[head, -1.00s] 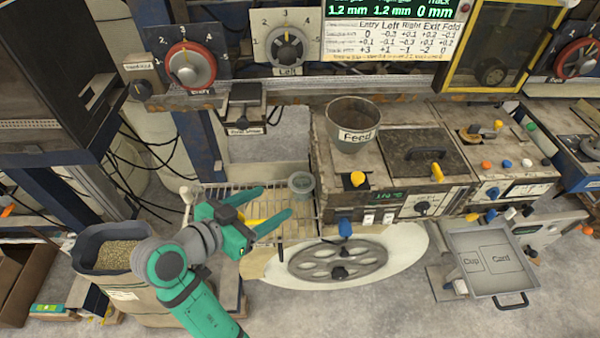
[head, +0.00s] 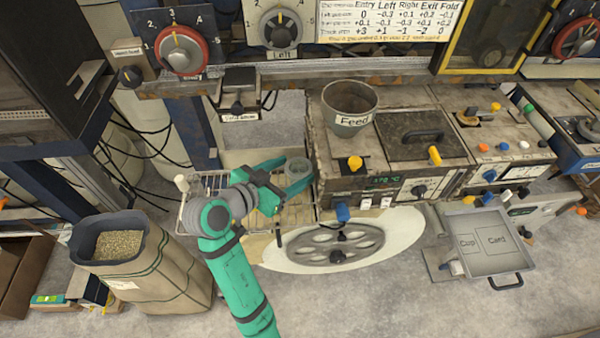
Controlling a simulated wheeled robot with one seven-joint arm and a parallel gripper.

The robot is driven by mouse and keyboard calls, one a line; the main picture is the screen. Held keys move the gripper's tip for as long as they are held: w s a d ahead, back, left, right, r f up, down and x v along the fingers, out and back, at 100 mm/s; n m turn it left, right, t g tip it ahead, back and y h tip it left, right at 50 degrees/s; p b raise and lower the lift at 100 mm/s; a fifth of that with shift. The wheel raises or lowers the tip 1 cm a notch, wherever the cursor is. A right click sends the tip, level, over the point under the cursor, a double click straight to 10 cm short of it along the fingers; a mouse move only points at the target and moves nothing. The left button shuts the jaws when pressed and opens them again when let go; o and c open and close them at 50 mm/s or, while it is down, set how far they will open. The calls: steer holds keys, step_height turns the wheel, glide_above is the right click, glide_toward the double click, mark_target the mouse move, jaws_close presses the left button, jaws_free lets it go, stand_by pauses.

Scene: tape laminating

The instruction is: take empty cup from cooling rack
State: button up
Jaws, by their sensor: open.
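The empty cup (head: 298,169) is a small grey cup near the right end of the wire cooling rack (head: 216,184). It stands close to the machine's left side. My green gripper (head: 299,176) reaches over the rack from the left, with its two fingers spread and pointing right. The fingertips are at the cup, one on the far side and one on the near side. The fingers hide part of the cup. I cannot tell whether they touch it.
A machine with a Feed hopper (head: 350,108) stands right of the rack. A spoked handwheel (head: 335,249) lies in front. A sack of granules (head: 140,262) stands at the left. A tray marked Cup and Card (head: 484,248) is at the right.

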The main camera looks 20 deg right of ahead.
steer(key=shift+w+d+f, duration=0.2)
steer(key=shift+w+d, duration=0.1)
steer(key=shift+w, duration=0.1)
steer(key=c, duration=0.5)
steer(key=shift+a, duration=0.15)
steer(key=c, duration=0.3)
steer(key=shift+c, duration=0.2)
steer(key=shift+r, duration=0.15)
